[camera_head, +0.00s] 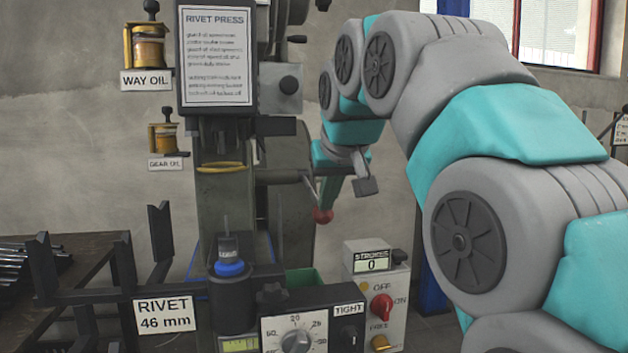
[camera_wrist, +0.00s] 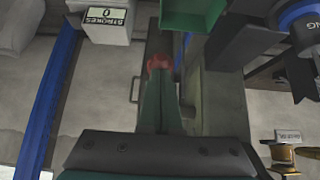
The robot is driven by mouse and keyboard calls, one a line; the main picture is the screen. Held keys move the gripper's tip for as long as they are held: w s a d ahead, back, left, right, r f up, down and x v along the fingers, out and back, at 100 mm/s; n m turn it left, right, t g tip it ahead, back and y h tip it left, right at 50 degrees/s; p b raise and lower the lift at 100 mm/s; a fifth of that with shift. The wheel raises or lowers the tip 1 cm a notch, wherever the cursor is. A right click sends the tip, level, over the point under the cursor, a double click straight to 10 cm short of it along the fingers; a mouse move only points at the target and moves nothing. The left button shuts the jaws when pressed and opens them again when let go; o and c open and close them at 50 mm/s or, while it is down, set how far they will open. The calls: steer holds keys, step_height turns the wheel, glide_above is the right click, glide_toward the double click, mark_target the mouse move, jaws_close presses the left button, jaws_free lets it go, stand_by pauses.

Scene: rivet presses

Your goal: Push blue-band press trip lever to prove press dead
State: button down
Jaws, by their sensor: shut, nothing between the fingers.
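The rivet press (camera_head: 216,210) stands left of centre in the head view, with a sign on its head. A blue band (camera_head: 230,268) rings the dark post at its front. The trip lever is a thin rod hanging at the press's right side, ending in a red ball (camera_head: 323,216). My gripper (camera_head: 327,203) is shut and empty, its teal fingers pointing down at the ball. In the wrist view the fingertips (camera_wrist: 160,82) reach the red ball (camera_wrist: 158,63); I cannot tell whether they touch. The stroke counter (camera_head: 371,264) reads 0.
A control box (camera_head: 385,295) with a red knob stands right of the lever. A dial box (camera_head: 310,325) and dark forked rack (camera_head: 90,292) stand in front. A green bin (camera_head: 303,282) lies behind the dial box. A blue post (camera_head: 430,265) stands at right.

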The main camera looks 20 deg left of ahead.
steer(key=shift+w+f+b, duration=0.1)
steer(key=shift+f+b, duration=0.35)
steer(key=shift+f, duration=0.5)
steer(key=shift+a+f+b, duration=0.1)
steer(key=shift+f+b, duration=0.25)
steer(key=shift+f, duration=0.3)
steer(key=shift+r, duration=0.25)
steer(key=shift+r+p, duration=0.3)
steer(key=shift+p, duration=0.05)
steer(key=p, duration=0.2)
glide_toward(325, 218)
steer(key=shift+w+a+f, duration=0.3)
steer(key=shift+w+f, duration=0.1)
steer(key=shift+w, duration=0.15)
steer(key=shift+w+a+f, duration=0.35)
steer(key=shift+w+f, duration=0.05)
steer(key=shift+w, duration=0.15)
